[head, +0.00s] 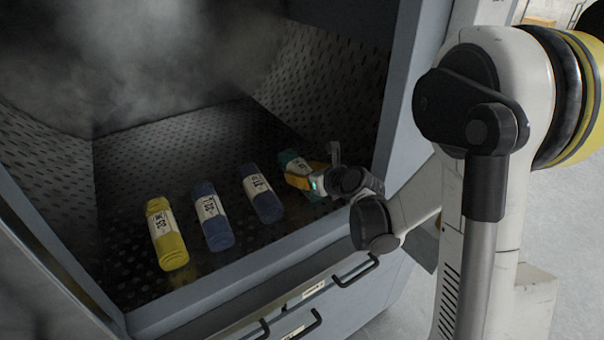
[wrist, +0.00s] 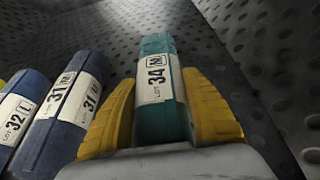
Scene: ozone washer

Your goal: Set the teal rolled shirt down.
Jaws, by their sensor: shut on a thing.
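The teal rolled shirt (wrist: 160,105) has a white label reading LOT 34 M. In the wrist view it stands between the two yellow fingers of my gripper (wrist: 162,115), which is shut on it. In the head view the teal shirt (head: 289,158) is at the right of the washer's perforated floor, partly hidden by my gripper (head: 304,181). It lies roughly in line with the other rolls. I cannot tell whether it touches the floor.
Two blue rolled shirts (head: 262,194) (head: 212,217) and a yellow one (head: 167,234) lie in a row to the left. The washer's front sill (head: 225,285) runs before them. The side wall (head: 335,90) rises on the right. The floor behind the rolls is clear.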

